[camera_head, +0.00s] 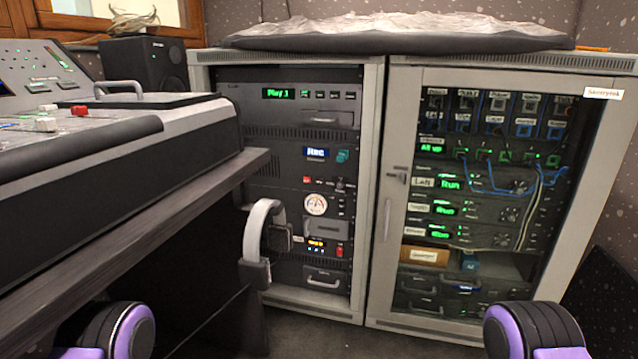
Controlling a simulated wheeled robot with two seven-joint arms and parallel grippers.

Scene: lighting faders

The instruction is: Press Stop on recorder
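The left rack cabinet (374,190) holds a unit with a green display (278,93) reading "Play 1" and a row of small buttons (318,94) to its right. Below it is a unit with a blue display (316,153) that seems to read "Rec", with a teal patch (342,156) beside it. A small red button (306,180) sits lower down. The labels are too small to read, so I cannot tell which button is Stop. Purple and black parts of my arms show at the bottom left and bottom right. Neither gripper is in view.
A mixing desk (90,135) and its dark edge (130,215) fill the left side. A right rack (377,245) has a closed glass door. A black speaker (150,64) stands behind the desk.

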